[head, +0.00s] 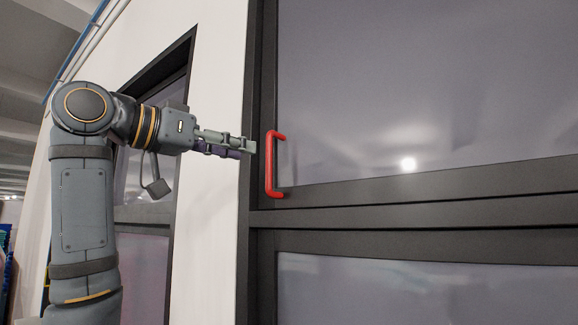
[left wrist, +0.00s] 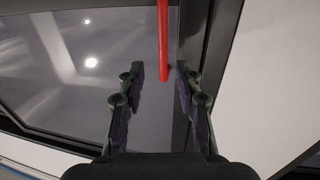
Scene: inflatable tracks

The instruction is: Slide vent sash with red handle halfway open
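The vent sash (head: 430,182) is a dark-framed glass panel at the right of the head view. Its upright red handle (head: 270,165) is fixed near the sash's lower left corner. My left gripper (head: 250,147) points right at the handle from the left, its tips just short of the bar in the head view. In the left wrist view the gripper (left wrist: 160,72) is open, and the red handle (left wrist: 163,38) appears between the two fingertips. No firm contact can be seen. My right gripper is not in view.
A second dark-framed panel (head: 430,290) lies below the sash. A white wall strip (head: 215,130) separates this frame from another dark-framed window (head: 147,265) behind my left arm. Bright light reflections show on the glass.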

